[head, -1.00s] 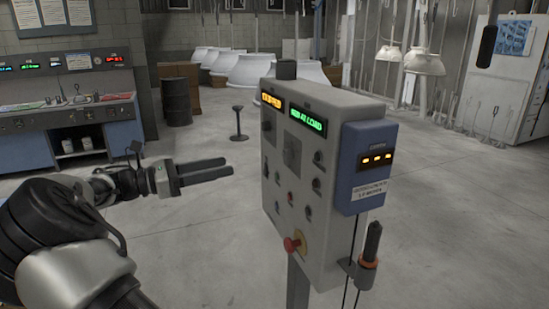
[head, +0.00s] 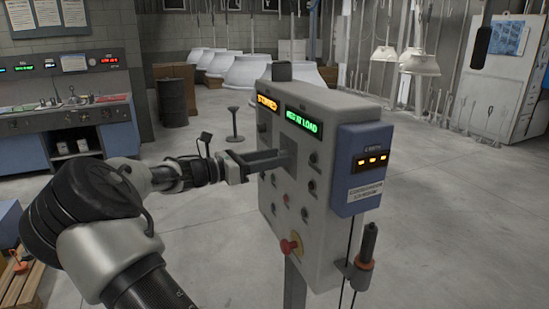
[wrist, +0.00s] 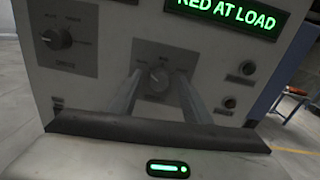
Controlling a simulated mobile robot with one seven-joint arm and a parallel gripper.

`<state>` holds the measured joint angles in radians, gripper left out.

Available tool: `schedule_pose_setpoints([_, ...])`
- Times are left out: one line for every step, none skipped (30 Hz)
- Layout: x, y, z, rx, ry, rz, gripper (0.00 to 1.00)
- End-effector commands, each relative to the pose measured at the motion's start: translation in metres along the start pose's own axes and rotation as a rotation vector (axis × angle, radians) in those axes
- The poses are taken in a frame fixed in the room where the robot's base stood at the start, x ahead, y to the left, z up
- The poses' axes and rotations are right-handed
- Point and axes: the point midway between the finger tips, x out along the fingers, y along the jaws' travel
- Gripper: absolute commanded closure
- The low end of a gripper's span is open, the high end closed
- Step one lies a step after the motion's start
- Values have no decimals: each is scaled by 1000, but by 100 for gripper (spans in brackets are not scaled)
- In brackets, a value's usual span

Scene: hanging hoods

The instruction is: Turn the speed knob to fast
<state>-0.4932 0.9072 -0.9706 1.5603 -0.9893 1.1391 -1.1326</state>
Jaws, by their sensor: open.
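A grey control box (head: 325,215) stands on a post in the middle of the head view. In the wrist view a round dark knob (wrist: 159,79) with a light pointer mark sits on a grey plate, its lettering too small to read. A second knob (wrist: 54,38) on another plate is at the upper left. Which is labelled speed I cannot read. My gripper (wrist: 158,74) is open, with one finger on each side of the middle knob. In the head view my gripper (head: 281,157) reaches the box face; the knob there is hidden by the fingers.
An orange display (head: 267,103) and a green display (head: 304,124) are at the top of the box. A red mushroom button (head: 290,246) is low on its face. A dark-handled holder (head: 366,250) sticks out at the right. Open floor lies around the box.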

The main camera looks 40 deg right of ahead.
Motion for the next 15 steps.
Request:
schedule_pose_setpoints([2, 0, 0, 0, 0, 0, 56])
schedule_pose_setpoints([3, 0, 0, 0, 0, 1, 56])
schedule_pose_setpoints([4, 0, 0, 0, 0, 1, 56])
schedule_pose_setpoints([4, 0, 0, 0, 0, 2, 56])
schedule_pose_setpoints([4, 0, 0, 0, 0, 2, 56])
schedule_pose_setpoints([4, 0, 0, 0, 0, 2, 56])
schedule_pose_setpoints([4, 0, 0, 0, 0, 2, 56])
schedule_pose_setpoints([4, 0, 0, 0, 0, 2, 56])
schedule_pose_setpoints([4, 0, 0, 0, 0, 1, 56])
schedule_pose_setpoints([4, 0, 0, 0, 0, 1, 57])
schedule_pose_setpoints([4, 0, 0, 0, 0, 1, 62])
schedule_pose_setpoints([4, 0, 0, 0, 0, 1, 69])
schedule_pose_setpoints([4, 0, 0, 0, 0, 1, 74])
schedule_pose_setpoints([4, 0, 0, 0, 0, 1, 79])
schedule_pose_setpoints([4, 0, 0, 0, 0, 1, 86])
